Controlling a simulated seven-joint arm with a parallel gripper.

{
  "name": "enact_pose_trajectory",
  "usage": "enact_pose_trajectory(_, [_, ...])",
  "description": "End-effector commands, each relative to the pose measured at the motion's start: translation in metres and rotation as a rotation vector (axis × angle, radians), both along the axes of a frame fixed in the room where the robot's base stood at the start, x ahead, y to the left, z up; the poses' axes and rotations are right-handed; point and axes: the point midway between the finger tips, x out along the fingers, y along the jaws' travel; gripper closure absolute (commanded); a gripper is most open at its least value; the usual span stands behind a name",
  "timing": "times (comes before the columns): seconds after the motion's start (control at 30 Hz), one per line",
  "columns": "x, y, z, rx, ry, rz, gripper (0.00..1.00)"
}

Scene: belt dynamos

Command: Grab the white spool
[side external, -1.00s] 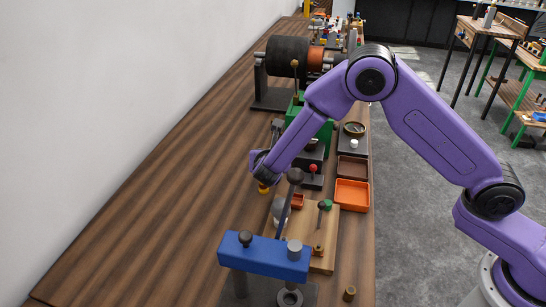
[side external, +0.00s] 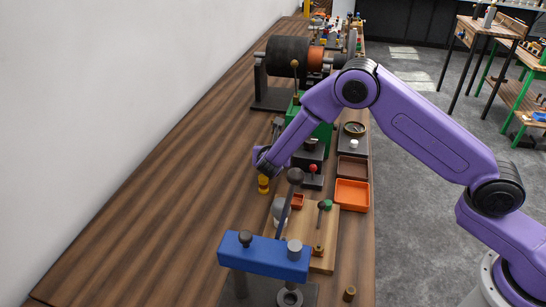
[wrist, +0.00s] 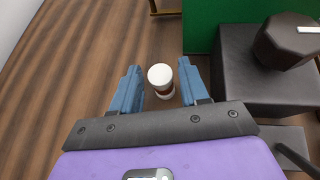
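The white spool (wrist: 160,76) shows in the wrist view, with a round white top and a reddish-brown band below it. It stands on the wooden table between the two blue fingers of my gripper (wrist: 160,68). The fingers are apart, with a visible gap on each side of the spool, wider on the left. In the side external view my gripper (side external: 264,160) is low over the table; I cannot make out the spool there, and the arm probably hides it.
A yellow spool-shaped piece (side external: 263,184) stands just in front of my gripper. A black box with a dark knob (wrist: 285,40) and a green block (wrist: 225,25) are close on the right. A blue press (side external: 265,257) stands nearer. The table's left side is clear.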

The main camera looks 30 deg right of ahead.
Motion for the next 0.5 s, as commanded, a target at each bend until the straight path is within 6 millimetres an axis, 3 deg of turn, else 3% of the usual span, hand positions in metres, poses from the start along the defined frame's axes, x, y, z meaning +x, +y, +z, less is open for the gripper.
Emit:
enact_pose_trajectory(0.03, [-0.0001, 0.0001, 0.0001, 0.0, 0.0, 0.0, 0.74])
enact_pose_trajectory(0.1, [-0.0003, 0.0002, 0.0001, 0.0, 0.0, 0.0, 0.97])
enact_pose_trajectory(0.13, [-0.0003, 0.0002, 0.0001, 0.0, 0.0, 0.0, 1.0])
enact_pose_trajectory(0.5, [-0.0001, 0.0004, 0.0029, -0.001, -0.001, 0.0, 1.0])
